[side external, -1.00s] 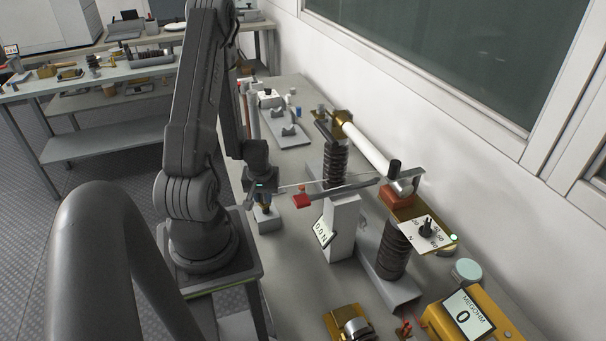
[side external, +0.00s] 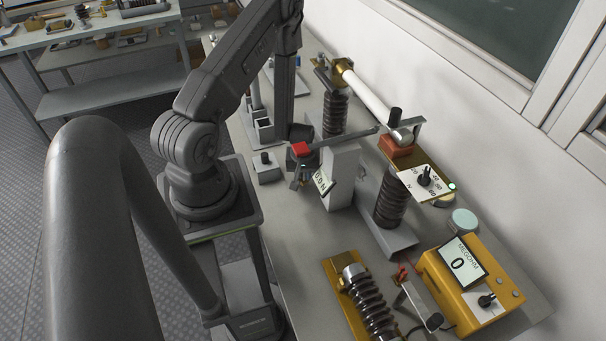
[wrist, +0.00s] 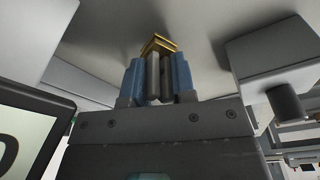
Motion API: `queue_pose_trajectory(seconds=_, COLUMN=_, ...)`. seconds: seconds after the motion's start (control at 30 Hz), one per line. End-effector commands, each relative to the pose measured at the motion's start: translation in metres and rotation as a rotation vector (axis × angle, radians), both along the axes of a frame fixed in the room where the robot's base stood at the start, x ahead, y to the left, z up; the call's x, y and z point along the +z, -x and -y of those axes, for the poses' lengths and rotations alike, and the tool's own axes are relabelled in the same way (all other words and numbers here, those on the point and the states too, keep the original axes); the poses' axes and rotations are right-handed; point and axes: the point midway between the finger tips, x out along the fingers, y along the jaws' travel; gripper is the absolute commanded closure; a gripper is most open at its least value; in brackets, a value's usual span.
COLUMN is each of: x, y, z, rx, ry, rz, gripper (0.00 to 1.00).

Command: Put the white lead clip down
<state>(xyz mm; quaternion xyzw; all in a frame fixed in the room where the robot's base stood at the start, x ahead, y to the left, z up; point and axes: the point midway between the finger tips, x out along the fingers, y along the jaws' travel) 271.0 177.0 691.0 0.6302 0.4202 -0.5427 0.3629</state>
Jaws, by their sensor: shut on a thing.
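In the wrist view, my gripper (wrist: 157,75) is shut, its blue pads around a pale, narrow piece with brass jaws (wrist: 158,45) beyond the tips. I take this to be the white lead clip (wrist: 153,78); most of its body is hidden between the pads. In the side view, my gripper (side external: 298,180) is low over the bench beside the force-display post, under the arm with the red block. The clip shows there only as a tiny brassy spot, and I cannot tell whether it touches the bench.
The force-display post (side external: 341,178) stands close right of my gripper. A small grey block with a black knob (side external: 265,170) is to its left. Bare bench (side external: 285,225) lies in front. The yellow megohm meter (side external: 470,275) stands front right.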

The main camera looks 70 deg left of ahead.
Motion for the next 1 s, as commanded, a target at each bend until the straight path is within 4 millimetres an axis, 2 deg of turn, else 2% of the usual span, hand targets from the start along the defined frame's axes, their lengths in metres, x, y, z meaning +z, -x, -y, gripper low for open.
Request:
queue_pose_trajectory(seconds=0.1, x=-0.0086, y=0.0, z=-0.0002, rx=0.0, ry=-0.001, rz=0.001, gripper=1.0)
queue_pose_trajectory(seconds=0.47, x=-0.0117, y=0.0001, z=-0.0003, rx=0.0, ry=0.0, rz=0.001, gripper=1.0)
queue_pose_trajectory(seconds=0.5, x=-0.0112, y=0.0001, z=-0.0003, rx=0.0, ry=-0.001, rz=0.001, gripper=0.72)
queue_pose_trajectory(seconds=0.7, x=-0.0109, y=0.0001, z=-0.0003, rx=0.0, ry=-0.001, rz=0.001, gripper=0.53)
queue_pose_trajectory(seconds=0.73, x=-0.0109, y=0.0001, z=-0.0003, rx=0.0, ry=-0.001, rz=0.001, gripper=0.5)
queue_pose_trajectory(seconds=1.0, x=-0.0089, y=-0.0001, z=-0.0004, rx=0.0, ry=0.0, rz=0.002, gripper=0.5)
